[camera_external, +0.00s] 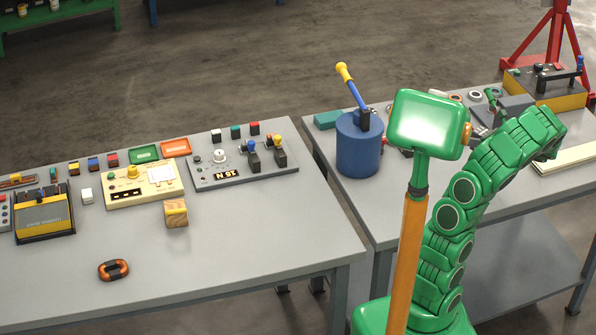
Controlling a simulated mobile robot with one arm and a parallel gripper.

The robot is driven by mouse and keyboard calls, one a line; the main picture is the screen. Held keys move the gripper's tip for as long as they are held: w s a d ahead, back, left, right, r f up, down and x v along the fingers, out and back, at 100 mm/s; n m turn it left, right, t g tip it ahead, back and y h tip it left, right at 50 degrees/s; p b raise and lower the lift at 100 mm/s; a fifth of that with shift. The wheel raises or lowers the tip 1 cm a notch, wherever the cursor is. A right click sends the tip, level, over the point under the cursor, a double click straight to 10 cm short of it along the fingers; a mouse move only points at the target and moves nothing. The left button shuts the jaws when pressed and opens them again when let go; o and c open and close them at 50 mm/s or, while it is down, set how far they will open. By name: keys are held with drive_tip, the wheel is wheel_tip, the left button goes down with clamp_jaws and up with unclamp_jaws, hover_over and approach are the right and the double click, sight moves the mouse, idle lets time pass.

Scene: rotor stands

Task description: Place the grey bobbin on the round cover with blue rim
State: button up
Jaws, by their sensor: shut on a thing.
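My green arm rises from its base at the lower right and bends over the right-hand table. I cannot make out the grey bobbin. Several small round pieces lie at the back of the right table, including a pale ring with a dark centre (476,97). They are too small and partly covered for me to tell whether one is the round cover with blue rim.
A blue drum with a yellow-tipped lever (358,148) stands at the right table's left edge. A yellow-and-black device (553,88) stands at its back right. The left table (230,245) holds control boxes, a wooden block (176,214) and an orange-black link (113,270). Its front is mostly clear.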

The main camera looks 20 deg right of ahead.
sight(471, 157)
drive_tip(key=shift+w+d+f, duration=0.25)
drive_tip(key=shift+w+f, duration=0.1)
drive_tip(key=shift+f, duration=0.2)
drive_tip(key=shift+w+d+f, duration=0.1)
drive_tip(key=shift+f, duration=1.55)
drive_tip(key=shift+f, duration=0.1)
drive_tip(key=o, duration=1.3)
drive_tip(key=shift+c, duration=0.2)
drive_tip(key=v, duration=1.2)
